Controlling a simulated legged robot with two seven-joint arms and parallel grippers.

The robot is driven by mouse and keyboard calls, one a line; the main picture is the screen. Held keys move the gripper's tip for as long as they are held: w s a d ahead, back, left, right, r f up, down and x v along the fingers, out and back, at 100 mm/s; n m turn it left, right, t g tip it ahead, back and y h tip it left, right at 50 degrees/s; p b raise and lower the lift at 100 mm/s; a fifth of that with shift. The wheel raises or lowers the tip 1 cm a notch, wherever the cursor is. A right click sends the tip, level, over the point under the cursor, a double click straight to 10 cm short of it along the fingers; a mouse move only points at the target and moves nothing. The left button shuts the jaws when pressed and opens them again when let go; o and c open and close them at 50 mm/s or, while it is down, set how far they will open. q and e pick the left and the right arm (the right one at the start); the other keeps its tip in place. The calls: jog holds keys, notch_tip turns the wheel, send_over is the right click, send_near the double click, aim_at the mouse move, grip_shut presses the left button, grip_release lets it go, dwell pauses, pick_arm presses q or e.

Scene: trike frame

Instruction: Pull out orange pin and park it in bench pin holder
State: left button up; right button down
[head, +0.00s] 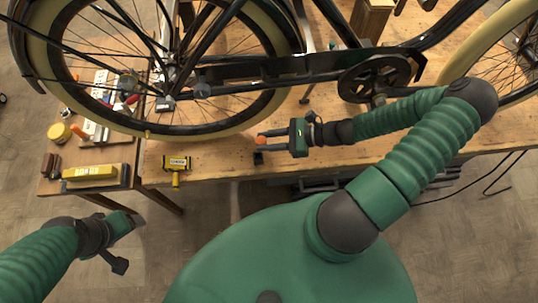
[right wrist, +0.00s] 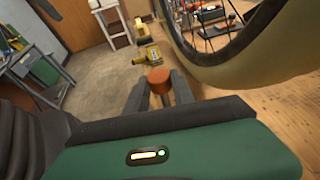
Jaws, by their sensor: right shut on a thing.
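The orange pin (head: 261,140) is between the fingertips of my right gripper (head: 266,140), above the wooden bench near its front edge. In the right wrist view its orange round head (right wrist: 159,80) shows between the two dark fingers (right wrist: 160,92); the lower part of the pin is hidden.
The trike's wheel (head: 205,128) and dark frame stand over the bench (head: 215,150) behind the gripper. A yellow and black tool (head: 177,165) lies near the front edge to the left. A side table holds a yellow box (head: 90,172) and several tools.

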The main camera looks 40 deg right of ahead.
jog(key=shift+w+d+r+m+t, duration=0.1)
jog(key=shift+w+m+t, duration=0.05)
jog(key=shift+w, duration=0.25)
jog(key=shift+w+d+r+m+t, duration=0.1)
jog(key=shift+w+m+t, duration=0.05)
jog(key=shift+w, duration=0.2)
jog(key=shift+w+a+r, duration=0.15)
jog(key=shift+w, duration=0.1)
jog(key=shift+s+a+r, duration=0.1)
jog(key=shift+a, duration=0.2)
jog(key=shift+s+a+r, duration=0.25)
jog(key=shift+s+a, duration=0.05)
jog(key=shift+a, duration=0.2)
jog(key=shift+r+p, duration=0.1)
jog(key=shift+p, duration=0.35)
jog(key=f+b, duration=0.1)
jog(key=f, duration=0.1)
jog(key=d+f+b, duration=0.1)
jog(key=f+b, duration=0.1)
jog(key=f, duration=0.1)
jog(key=shift+f, duration=0.15)
jog(key=shift+w+a+f+b, duration=0.1)
jog(key=shift+a+f+b, duration=0.2)
jog(key=shift+f+b, duration=0.15)
pick_arm(q)
jog(key=f, duration=0.1)
jog(key=a+f, duration=0.1)
jog(key=f, duration=0.1)
jog(key=shift+w+a+f, duration=0.1)
jog(key=shift+w+a, duration=0.1)
